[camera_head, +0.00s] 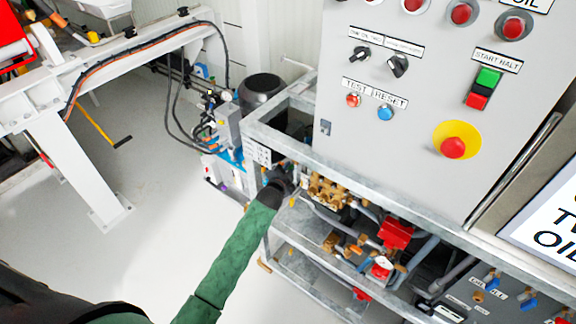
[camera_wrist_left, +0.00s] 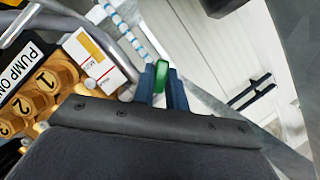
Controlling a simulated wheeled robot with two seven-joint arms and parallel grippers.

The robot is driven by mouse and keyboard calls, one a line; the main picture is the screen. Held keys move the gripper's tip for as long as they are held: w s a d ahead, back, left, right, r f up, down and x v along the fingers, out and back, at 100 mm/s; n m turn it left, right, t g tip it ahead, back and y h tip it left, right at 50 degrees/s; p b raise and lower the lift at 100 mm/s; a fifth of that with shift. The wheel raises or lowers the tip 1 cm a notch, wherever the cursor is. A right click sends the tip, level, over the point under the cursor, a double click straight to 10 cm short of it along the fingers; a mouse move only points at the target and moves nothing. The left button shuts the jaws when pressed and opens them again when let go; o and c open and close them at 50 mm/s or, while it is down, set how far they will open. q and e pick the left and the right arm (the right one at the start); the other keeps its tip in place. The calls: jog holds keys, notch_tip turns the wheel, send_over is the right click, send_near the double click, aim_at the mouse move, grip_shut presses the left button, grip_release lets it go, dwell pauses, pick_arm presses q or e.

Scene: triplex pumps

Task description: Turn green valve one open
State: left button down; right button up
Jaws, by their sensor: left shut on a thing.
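The green valve handle (camera_wrist_left: 161,76) shows in the left wrist view, between the two dark fingers of my left gripper (camera_wrist_left: 162,88). The gripper is shut on it. In the head view my left gripper (camera_head: 284,180) is at the left end of the pump frame, beside the brass pump block (camera_head: 328,190), and hides the valve. The brass block, with numbered caps and a "PUMP ON" label (camera_wrist_left: 22,76), is at the left of the wrist view. My right gripper is in neither view.
A grey control panel (camera_head: 420,110) with buttons stands above the metal frame (camera_head: 345,165). Red fittings (camera_head: 396,233) and pipes fill the frame. A white beam structure (camera_head: 60,120) stands at the left. The floor (camera_head: 150,190) between is clear.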

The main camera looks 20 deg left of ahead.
pick_arm(q)
jog(key=shift+a+n+g+h+p, duration=0.1)
jog(key=shift+n+g+h+p, duration=0.6)
jog(key=shift+n, duration=0.7)
jog(key=shift+a+n+g+h+p, duration=0.1)
jog(key=shift+n+g+h+p, duration=0.3)
jog(key=shift+n+h+p, duration=0.8)
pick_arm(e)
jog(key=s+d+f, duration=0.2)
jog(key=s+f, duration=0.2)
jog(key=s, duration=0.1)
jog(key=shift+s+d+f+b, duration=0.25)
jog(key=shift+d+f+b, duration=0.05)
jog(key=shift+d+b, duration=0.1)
pick_arm(q)
jog(key=shift+n, duration=0.4)
jog(key=c, duration=1.4)
grip_release()
jog(key=shift+c, duration=0.2)
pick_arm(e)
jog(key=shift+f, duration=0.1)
